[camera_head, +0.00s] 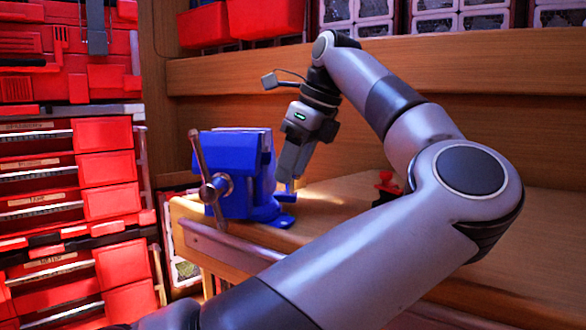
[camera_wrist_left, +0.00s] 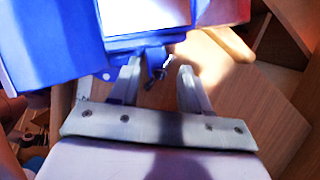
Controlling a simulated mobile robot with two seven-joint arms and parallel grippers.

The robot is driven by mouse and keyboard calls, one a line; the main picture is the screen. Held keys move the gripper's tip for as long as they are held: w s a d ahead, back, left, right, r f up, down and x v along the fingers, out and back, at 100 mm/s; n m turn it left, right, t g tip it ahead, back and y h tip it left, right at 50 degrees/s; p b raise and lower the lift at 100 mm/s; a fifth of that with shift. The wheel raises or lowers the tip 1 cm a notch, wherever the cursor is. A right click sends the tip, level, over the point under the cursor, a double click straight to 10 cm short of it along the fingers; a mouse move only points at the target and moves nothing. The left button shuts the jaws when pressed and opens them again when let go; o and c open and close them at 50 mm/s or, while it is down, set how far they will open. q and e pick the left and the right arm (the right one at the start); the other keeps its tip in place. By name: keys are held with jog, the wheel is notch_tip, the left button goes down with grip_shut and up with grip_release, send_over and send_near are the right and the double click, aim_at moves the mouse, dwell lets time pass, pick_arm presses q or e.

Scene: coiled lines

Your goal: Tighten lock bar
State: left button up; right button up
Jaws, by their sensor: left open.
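The blue vise (camera_head: 226,172) is mounted at the left front corner of the wooden bench. Its long metal handle (camera_head: 196,152) crosses the screw on its front and leans at a slant. My left gripper (camera_head: 287,185) points down close beside the vise's right side, above its base. In the left wrist view, the left gripper (camera_wrist_left: 158,72) is open below the blue vise body (camera_wrist_left: 60,45). A small dark piece (camera_wrist_left: 155,70), which may be the lock bar, shows between the fingers, nearer the left one. I cannot tell whether a finger touches it.
A small red object (camera_head: 387,183) on a dark base stands on the wooden bench (camera_head: 330,205), right of the vise. Red drawers (camera_head: 105,170) fill the left side. Red bins (camera_head: 265,20) sit on the shelf above. The bench between vise and red object looks clear.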

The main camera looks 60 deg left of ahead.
pick_arm(q)
jog(key=shift+f, duration=0.1)
grip_shut()
jog(key=shift+a, duration=0.1)
dwell(1.1)
grip_release()
jog(key=p+v, duration=0.2)
jog(key=v, duration=0.5)
